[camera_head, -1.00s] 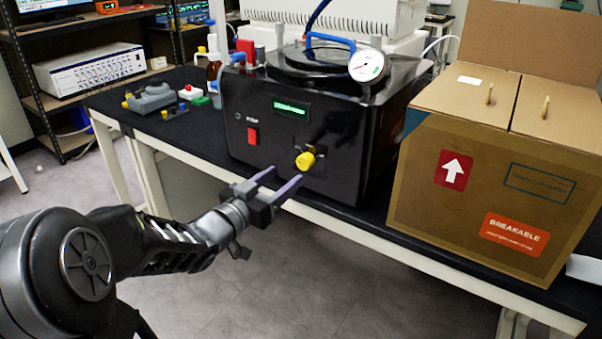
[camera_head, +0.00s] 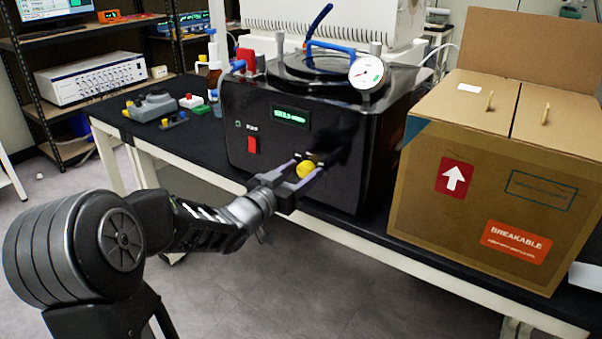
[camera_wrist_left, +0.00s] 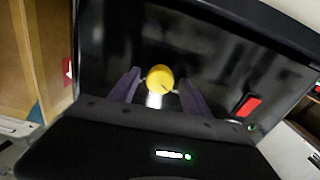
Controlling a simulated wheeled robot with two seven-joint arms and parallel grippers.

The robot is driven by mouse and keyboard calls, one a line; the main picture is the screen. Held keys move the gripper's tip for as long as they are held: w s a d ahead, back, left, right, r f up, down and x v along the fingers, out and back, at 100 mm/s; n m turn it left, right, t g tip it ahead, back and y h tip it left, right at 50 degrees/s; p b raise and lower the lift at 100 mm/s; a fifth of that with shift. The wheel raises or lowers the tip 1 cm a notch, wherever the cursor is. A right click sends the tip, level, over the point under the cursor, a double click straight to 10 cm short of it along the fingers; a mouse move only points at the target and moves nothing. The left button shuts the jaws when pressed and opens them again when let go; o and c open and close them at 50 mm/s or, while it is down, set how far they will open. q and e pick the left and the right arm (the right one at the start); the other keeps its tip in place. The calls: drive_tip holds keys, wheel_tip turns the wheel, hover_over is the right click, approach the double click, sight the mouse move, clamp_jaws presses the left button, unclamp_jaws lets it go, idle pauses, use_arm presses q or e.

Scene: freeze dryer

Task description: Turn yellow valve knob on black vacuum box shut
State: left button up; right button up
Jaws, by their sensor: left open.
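The black vacuum box (camera_head: 280,160) stands on the dark-topped table, with a green display, a red switch and a round gauge (camera_head: 366,71) on top. The yellow valve knob (camera_head: 306,169) sticks out of its front face, low and right of the switch. My left gripper (camera_head: 303,174) is open, its two purple fingers pointing at the box front, one on either side of the knob. The left wrist view shows the knob (camera_wrist_left: 160,78) between the fingertips (camera_wrist_left: 155,82), with a gap visible to the left finger. Contact is unclear. My right gripper is not in view.
A cardboard box (camera_head: 480,190) stands close to the right of the vacuum box. Small coloured parts and a grey device (camera_head: 150,105) lie on the table at left. A shelf with instruments stands behind at left. The table's front edge runs below the gripper.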

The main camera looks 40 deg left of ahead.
use_arm(q)
drive_tip(key=shift+c, duration=0.5)
clamp_jaws()
